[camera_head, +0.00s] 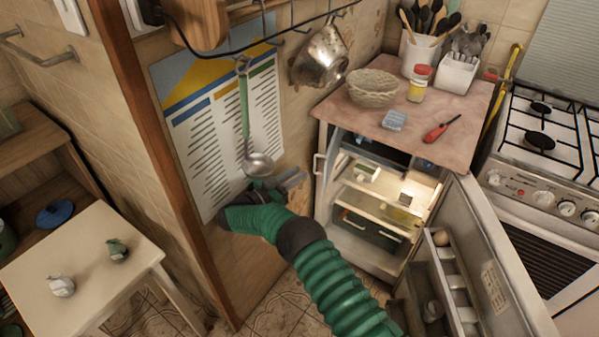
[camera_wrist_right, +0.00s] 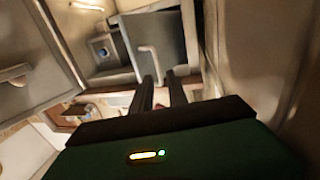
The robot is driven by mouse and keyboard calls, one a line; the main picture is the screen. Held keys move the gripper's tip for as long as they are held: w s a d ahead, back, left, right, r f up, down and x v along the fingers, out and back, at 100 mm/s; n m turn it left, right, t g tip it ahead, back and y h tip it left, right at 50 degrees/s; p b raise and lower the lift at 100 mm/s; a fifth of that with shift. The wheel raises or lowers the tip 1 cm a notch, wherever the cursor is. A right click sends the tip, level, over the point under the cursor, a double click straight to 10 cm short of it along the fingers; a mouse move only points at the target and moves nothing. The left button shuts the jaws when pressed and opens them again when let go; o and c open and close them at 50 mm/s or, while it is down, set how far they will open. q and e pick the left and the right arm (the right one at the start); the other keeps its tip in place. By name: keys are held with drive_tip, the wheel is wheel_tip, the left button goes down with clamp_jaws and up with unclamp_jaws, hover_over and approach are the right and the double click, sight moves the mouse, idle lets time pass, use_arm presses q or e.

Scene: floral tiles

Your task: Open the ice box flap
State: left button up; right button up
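The ice box (camera_head: 377,152) is the dark compartment at the top of the open fridge, under the pink counter top. Its pale flap (camera_head: 326,147) appears swung out to the left, with a light bar handle (camera_head: 318,164). In the right wrist view the grey flap (camera_wrist_right: 168,35) and its handle (camera_wrist_right: 150,62) lie just ahead of the fingers, beside the compartment's opening (camera_wrist_right: 104,50). My right gripper (camera_head: 292,181) is left of the fridge, near the handle; contact cannot be told. My left gripper is out of view.
The fridge door (camera_head: 495,260) stands wide open to the right, beside the stove (camera_head: 540,130). Shelves and drawers fill the fridge below. A ladle (camera_head: 256,163) hangs by the wall close to my right gripper. A small table (camera_head: 85,265) stands at left.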

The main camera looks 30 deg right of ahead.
drive_tip(key=shift+w, duration=0.1)
drive_tip(key=c, duration=0.4)
drive_tip(key=shift+w+a+r+m+t+b, duration=0.2)
drive_tip(key=shift+m+t+b, duration=0.1)
drive_tip(key=shift+t+b, duration=0.3)
clamp_jaws()
drive_tip(key=s+d+f+m+t+y+b, duration=0.2)
drive_tip(key=s+f+m+t+y+b, duration=0.1)
drive_tip(key=s+m+t+y+b, duration=0.55)
drive_tip(key=w+d+h, duration=0.1)
drive_tip(key=w+d, duration=0.4)
drive_tip(key=w, duration=0.1)
drive_tip(key=shift+m+t, duration=0.35)
drive_tip(key=shift+m, duration=0.1)
